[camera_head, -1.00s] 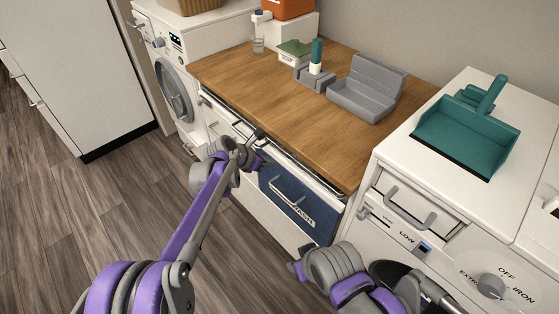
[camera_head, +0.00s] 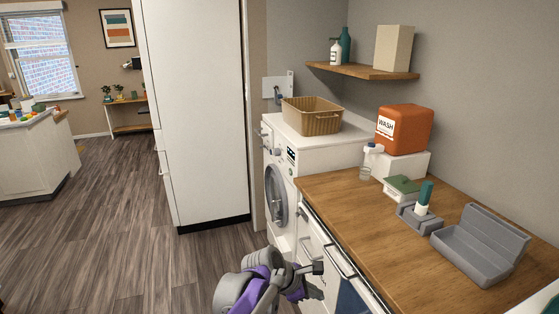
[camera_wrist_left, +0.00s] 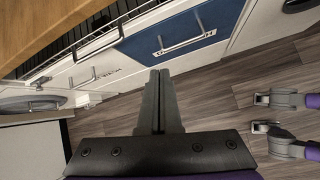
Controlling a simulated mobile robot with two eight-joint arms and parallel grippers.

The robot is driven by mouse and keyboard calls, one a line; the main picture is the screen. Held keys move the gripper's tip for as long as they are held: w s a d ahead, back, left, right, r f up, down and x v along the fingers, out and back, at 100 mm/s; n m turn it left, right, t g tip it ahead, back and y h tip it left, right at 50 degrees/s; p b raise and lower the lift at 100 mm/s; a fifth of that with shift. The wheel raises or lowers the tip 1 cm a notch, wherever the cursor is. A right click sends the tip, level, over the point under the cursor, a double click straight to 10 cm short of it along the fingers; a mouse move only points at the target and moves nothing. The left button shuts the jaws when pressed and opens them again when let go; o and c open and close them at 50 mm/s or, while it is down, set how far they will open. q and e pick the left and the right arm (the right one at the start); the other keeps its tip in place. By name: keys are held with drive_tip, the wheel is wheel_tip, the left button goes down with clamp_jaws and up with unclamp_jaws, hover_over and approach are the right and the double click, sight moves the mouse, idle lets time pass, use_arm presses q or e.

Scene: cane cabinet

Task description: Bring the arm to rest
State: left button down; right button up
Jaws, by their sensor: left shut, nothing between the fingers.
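My left arm comes in at the bottom of the head view, purple and grey. Its gripper (camera_head: 316,268) is beside the white cabinet front under the wooden counter. In the left wrist view the two dark fingers (camera_wrist_left: 159,98) lie together, shut with nothing between them. Beyond them are a blue drawer front (camera_wrist_left: 185,40) with a metal handle and a white front with smaller handles. I cannot tell from these views whether the fingers touch the cabinet.
A white washer (camera_head: 310,150) with a basket (camera_head: 312,116) stands behind. A tall white cabinet (camera_head: 197,100) is left of it. The wooden floor (camera_head: 100,230) at left is clear.

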use_arm(q)
drive_tip(key=s+a+r+m+t+y+p, duration=0.1)
drive_tip(key=s+a+m+y+p, duration=0.5)
drive_tip(key=s+a+m, duration=1.2)
drive_tip(key=s+a+t+y, duration=0.1)
drive_tip(key=s+a, duration=0.7)
drive_tip(key=a, duration=0.2)
drive_tip(key=shift+s+a+r+p, duration=0.25)
drive_tip(key=shift+a+r+p, duration=0.05)
drive_tip(key=shift+r+p, duration=0.1)
